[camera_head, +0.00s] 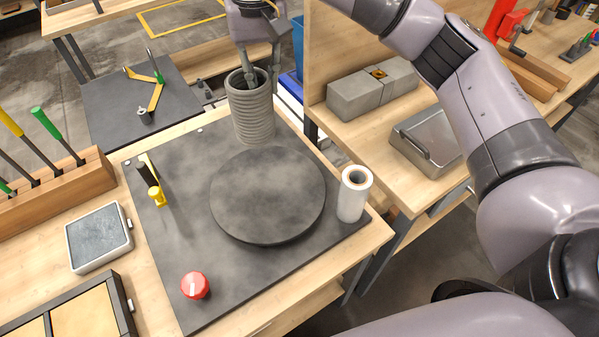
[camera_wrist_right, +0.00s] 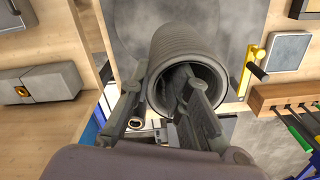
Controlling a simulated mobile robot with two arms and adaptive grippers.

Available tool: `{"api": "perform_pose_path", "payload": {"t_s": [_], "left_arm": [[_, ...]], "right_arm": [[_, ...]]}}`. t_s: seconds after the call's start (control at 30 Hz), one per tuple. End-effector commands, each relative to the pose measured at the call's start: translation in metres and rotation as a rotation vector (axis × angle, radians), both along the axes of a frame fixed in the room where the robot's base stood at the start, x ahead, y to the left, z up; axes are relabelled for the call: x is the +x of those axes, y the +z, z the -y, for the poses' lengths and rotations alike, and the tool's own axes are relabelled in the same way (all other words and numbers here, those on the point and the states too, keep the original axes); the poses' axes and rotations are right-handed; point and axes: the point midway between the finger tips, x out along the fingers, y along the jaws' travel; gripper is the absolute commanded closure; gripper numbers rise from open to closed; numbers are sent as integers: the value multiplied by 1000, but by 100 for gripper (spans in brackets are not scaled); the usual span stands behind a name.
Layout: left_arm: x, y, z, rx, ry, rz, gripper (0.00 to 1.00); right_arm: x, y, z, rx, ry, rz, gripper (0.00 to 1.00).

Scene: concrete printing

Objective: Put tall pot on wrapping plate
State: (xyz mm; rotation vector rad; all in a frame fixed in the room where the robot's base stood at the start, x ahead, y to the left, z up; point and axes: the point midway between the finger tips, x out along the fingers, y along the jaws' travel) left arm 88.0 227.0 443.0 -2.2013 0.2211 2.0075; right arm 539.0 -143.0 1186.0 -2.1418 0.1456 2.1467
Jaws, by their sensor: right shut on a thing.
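The tall pot (camera_head: 252,118) is a grey ribbed cylinder, upright at the back edge of the dark work mat, behind the wrapping plate. My right gripper (camera_head: 262,82) is shut on its rim, one finger inside and one outside. In the right wrist view the pot (camera_wrist_right: 186,50) shows its open mouth, with my right gripper (camera_wrist_right: 165,95) across its wall. The wrapping plate (camera_head: 268,196) is a round dark grey disc on the mat, bare. I cannot tell whether the pot's base touches the mat. My left gripper is not in view.
A white wrap roll (camera_head: 353,196) stands right of the plate. A red knob (camera_head: 195,286) is at the front, and a yellow-handled tool (camera_head: 156,194) is at the left. Grey blocks (camera_head: 372,88) and a metal box (camera_head: 425,142) sit on the right bench.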

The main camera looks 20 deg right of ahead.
Motion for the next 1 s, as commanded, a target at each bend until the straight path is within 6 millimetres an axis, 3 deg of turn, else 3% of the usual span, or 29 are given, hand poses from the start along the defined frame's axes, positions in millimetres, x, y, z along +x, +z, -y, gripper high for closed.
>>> {"api": "perform_pose_path", "payload": {"t_s": [0.17, 0.7, 0.83, 1.0], "left_arm": [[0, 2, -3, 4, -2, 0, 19], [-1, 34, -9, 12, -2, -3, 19], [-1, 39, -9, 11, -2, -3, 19], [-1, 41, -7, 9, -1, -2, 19]], "right_arm": [[-2, -6, -4, 2, 21, 0, 100], [-2, -123, -4, 1, 17, -3, 100], [-2, -143, -4, 2, 17, -1, 100], [-1, -155, -4, 3, 17, 3, 100]]}}
